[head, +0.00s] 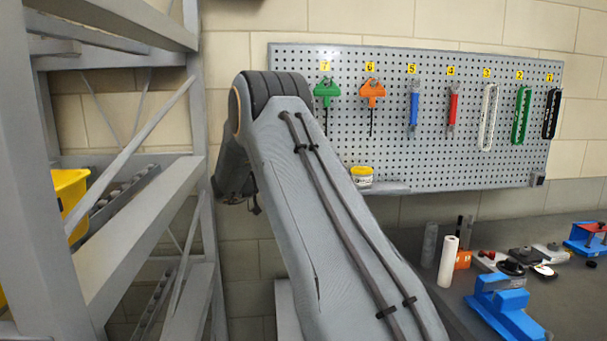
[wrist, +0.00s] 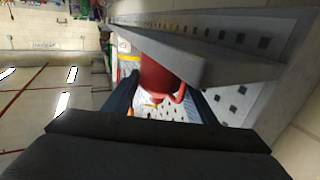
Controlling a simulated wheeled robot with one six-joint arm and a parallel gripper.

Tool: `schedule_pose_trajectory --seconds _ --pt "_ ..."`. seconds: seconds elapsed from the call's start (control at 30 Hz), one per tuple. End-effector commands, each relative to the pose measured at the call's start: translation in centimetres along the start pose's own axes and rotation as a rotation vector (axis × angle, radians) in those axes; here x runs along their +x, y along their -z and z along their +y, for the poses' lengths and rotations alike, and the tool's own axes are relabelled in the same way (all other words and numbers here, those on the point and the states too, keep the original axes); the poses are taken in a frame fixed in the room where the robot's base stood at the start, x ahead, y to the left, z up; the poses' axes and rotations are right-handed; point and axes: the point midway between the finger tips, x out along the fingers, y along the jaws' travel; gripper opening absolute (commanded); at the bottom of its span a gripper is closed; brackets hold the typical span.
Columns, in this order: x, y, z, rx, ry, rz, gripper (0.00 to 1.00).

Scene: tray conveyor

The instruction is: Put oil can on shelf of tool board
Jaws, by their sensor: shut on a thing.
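The red oil can (wrist: 158,75) is between the fingers of my gripper (wrist: 162,100) in the wrist view, with a red handle or spout curving out on its right. My gripper is shut on it. The grey shelf (wrist: 205,68) crosses the upper right of the wrist view, close to the can and partly covering it; whether they touch I cannot tell. In the head view the shelf (head: 390,187) sits at the lower edge of the perforated tool board (head: 440,150). My arm hides the gripper and the can there.
A yellow tub (head: 362,177) stands on the shelf's left part. Numbered tools hang above it. A workbench (head: 430,270) at lower right holds a white roll (head: 448,261), blue vises (head: 502,305) and small parts. A grey metal rack (head: 200,150) stands at left.

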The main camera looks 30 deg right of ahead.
Motion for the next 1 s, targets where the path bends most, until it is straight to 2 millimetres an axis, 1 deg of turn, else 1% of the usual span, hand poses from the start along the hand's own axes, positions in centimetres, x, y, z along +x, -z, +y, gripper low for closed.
schedule_pose_trajectory --seconds 0.17,0.2,0.23,0.5,0.6,0.67,0.9,1.0 --pt "0.0 -0.3 0.0 0.000 0.000 0.001 0.18" --pt "0.0 -0.5 0.0 -0.001 0.000 0.000 0.53" --pt "0.0 -0.4 0.0 0.000 0.000 0.000 0.58" --pt "0.0 -0.3 0.0 0.000 0.000 0.000 0.59" --pt "0.0 0.1 0.0 0.001 0.000 0.000 0.59" --pt "-0.7 0.0 -0.1 0.001 0.002 0.000 0.59" --pt "-4.7 -0.2 -0.2 0.000 0.003 0.000 0.59" --pt "-6.0 -0.1 -0.1 0.001 0.002 -0.001 0.59"
